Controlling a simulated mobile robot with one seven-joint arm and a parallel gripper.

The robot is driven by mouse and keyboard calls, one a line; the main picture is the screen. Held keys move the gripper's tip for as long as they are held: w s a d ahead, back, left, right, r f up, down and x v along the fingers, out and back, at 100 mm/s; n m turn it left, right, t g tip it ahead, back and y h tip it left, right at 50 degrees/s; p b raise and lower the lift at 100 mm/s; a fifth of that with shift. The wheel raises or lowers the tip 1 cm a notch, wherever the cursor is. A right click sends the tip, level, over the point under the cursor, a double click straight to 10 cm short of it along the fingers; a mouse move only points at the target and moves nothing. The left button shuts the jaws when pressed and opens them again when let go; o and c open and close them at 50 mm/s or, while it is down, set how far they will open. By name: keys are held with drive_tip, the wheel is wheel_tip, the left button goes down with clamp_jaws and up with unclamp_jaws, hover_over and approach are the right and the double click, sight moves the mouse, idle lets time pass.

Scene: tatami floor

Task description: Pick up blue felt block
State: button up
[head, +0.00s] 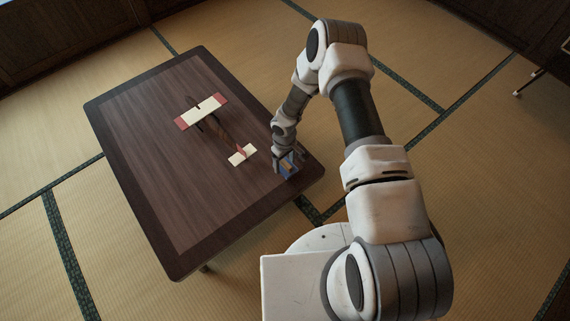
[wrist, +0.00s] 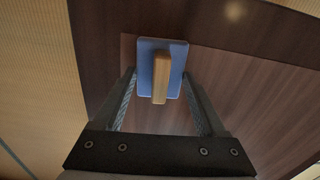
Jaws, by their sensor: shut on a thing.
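The blue felt block (wrist: 148,58) has a flat blue base with a wooden grip bar on top. In the wrist view it sits between the two fingertips of my gripper (wrist: 159,82), which is shut on it. In the head view the blue block (head: 290,166) is at the near right corner of the dark table, partly hidden by my gripper (head: 286,164). I cannot tell whether it rests on the table or is slightly above it.
A model plane (head: 207,111) with cream and red wings lies on the dark wooden table (head: 150,165), left of my gripper. The table's near left part is clear. Tatami floor (head: 60,120) surrounds the table.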

sight(284, 163)
drive_tip(key=shift+r, duration=0.55)
wheel_tip(284, 163, up, 4)
drive_tip(key=shift+s+f+p, duration=0.15)
drive_tip(key=shift+p, duration=0.95)
drive_tip(key=s+a+r+p, duration=0.2)
drive_tip(key=s+r, duration=0.4)
drive_tip(key=s, duration=0.5)
drive_tip(key=shift+a+p, duration=0.15)
drive_tip(key=shift+p, duration=0.3)
drive_tip(key=shift+r, duration=0.1)
